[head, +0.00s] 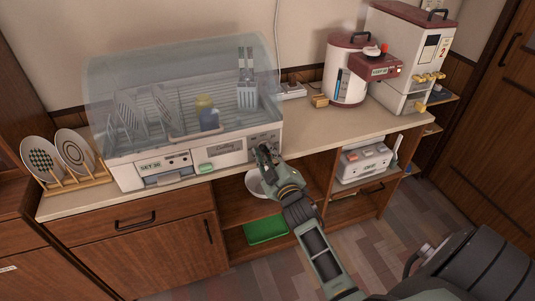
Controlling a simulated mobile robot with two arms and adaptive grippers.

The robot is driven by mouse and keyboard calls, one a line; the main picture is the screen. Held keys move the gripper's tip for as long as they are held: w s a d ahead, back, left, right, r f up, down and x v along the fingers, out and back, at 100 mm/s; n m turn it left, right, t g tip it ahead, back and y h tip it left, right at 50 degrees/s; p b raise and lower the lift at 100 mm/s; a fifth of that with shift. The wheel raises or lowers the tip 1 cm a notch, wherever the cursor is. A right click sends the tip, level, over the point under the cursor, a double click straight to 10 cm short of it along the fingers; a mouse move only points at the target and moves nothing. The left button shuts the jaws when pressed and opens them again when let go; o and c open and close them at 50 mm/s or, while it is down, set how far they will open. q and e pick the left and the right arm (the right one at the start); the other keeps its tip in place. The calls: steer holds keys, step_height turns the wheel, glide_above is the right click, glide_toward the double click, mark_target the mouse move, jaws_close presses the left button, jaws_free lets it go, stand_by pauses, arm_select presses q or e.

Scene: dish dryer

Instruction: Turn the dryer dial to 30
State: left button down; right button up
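The dish dryer (130,175) stands on the counter at the left, under a clear domed cover (105,75). Its white front carries a panel with small knobs at the left and another panel at the right end. My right gripper (264,150) is at the right end of the dryer's front, over or right in front of the controls there. The gripper hides part of that panel, so the dial and its setting cannot be read. Whether the fingers touch the dial or are closed on it cannot be told. My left gripper is not in view.
Plates in a wooden rack (78,182) stand left of the dryer. A red-topped dispenser (347,75) and a tall white machine (411,65) stand at the back right. Shelves below hold a white bowl (254,184), a green tray (266,231) and a white box (364,162). The counter right of the dryer is mostly clear.

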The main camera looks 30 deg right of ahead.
steer(key=shift+o, duration=0.7)
steer(key=shift+s, duration=0.1)
steer(key=v, duration=1.2)
steer(key=shift+a, duration=0.1)
